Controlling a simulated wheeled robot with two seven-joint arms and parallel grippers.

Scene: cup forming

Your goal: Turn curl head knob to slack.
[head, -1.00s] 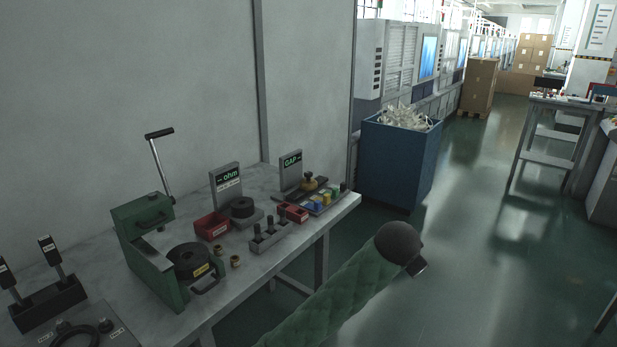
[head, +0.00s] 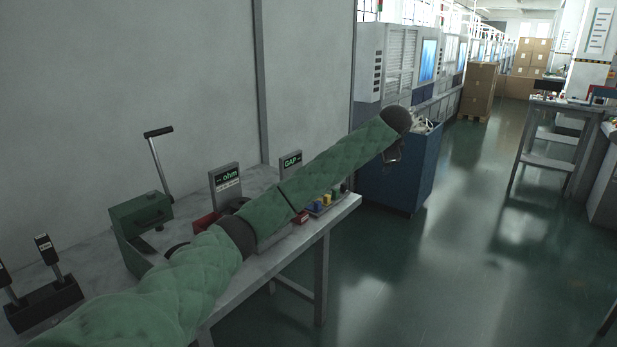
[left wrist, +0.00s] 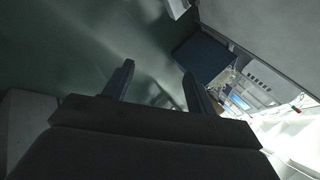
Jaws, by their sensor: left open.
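A green bench machine (head: 135,220) with an upright black-handled lever (head: 161,165) stands on the grey bench (head: 90,262). A dark round part, possibly the curl head knob (head: 176,250), sits at its front; my left arm hides most of it, so its setting cannot be read. My left arm, in a green quilted sleeve, reaches over the bench to the right.
A two-lever box (head: 45,300) is at the bench's left. Signs reading ohm (head: 226,185) and GAP (head: 291,163) stand behind my arm. The blue bin (head: 410,180) stands past the bench. Open green floor (head: 450,270) lies to the right.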

